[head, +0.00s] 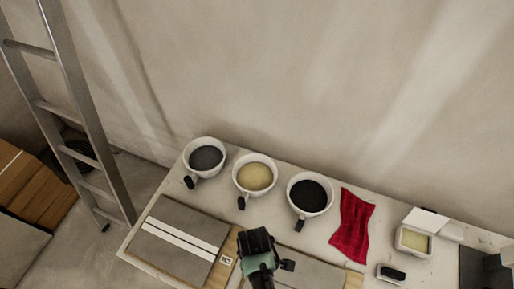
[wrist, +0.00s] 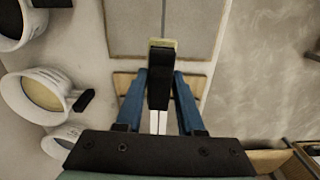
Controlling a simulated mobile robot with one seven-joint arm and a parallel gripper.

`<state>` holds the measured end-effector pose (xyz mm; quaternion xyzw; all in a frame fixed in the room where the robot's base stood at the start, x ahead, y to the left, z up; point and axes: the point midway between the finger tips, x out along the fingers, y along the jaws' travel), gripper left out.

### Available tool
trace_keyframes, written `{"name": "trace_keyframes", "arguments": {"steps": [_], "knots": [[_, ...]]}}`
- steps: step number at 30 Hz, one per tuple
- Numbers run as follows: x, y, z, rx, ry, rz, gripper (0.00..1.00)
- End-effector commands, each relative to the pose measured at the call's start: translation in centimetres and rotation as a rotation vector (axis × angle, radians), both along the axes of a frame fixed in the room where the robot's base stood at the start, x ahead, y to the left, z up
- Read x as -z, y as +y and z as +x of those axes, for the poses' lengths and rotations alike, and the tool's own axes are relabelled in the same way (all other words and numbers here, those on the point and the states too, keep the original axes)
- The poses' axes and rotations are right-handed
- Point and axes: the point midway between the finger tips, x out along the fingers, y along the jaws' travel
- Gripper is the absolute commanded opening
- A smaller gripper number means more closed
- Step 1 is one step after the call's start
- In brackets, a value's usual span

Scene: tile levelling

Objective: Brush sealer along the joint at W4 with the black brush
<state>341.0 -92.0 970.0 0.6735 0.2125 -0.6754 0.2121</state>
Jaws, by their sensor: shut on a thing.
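My gripper (wrist: 160,76) has blue fingers closed on the black brush (wrist: 159,88), which has a pale yellowish tip at its far end. In the head view my gripper (head: 260,268) is over the front of the table, between two tiled boards. In the wrist view the brush lies over a grey tiled board (wrist: 125,30) with a thin joint running down its middle, in line with the brush. White strips show between the fingers. I cannot tell whether the tip touches the board. A small label (head: 227,260) is too small to read, so W4 is not identified.
Three white cups hold dark grey (head: 206,157), yellowish (head: 255,176) and black (head: 309,195) contents. A red cloth (head: 352,228), a white box (head: 414,240) and a black-topped block (head: 392,273) lie right. Another board (head: 178,240) is left. A ladder (head: 75,110) leans left.

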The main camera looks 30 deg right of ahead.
Motion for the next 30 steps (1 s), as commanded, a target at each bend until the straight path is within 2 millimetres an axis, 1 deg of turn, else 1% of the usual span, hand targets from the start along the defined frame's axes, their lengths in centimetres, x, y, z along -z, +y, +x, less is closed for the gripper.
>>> {"name": "trace_keyframes", "arguments": {"steps": [1, 3, 8, 14, 21, 24, 30], "knots": [[-0.3, -0.2, -0.6, -0.019, 0.002, 0.001, 0.0], [0.0, -0.3, -0.9, -0.041, -0.001, 0.001, 0.0], [1.0, -0.4, -1.0, -0.054, -0.001, 0.0, 0.0], [3.1, -0.4, -1.0, -0.053, -0.001, 0.0, 0.0], [6.2, -0.4, -1.0, -0.053, -0.001, 0.0, 0.0], [7.0, -0.4, -1.0, -0.053, -0.001, 0.0, 0.0], [7.3, -0.4, -1.0, -0.053, -0.001, 0.0, 0.0]]}}
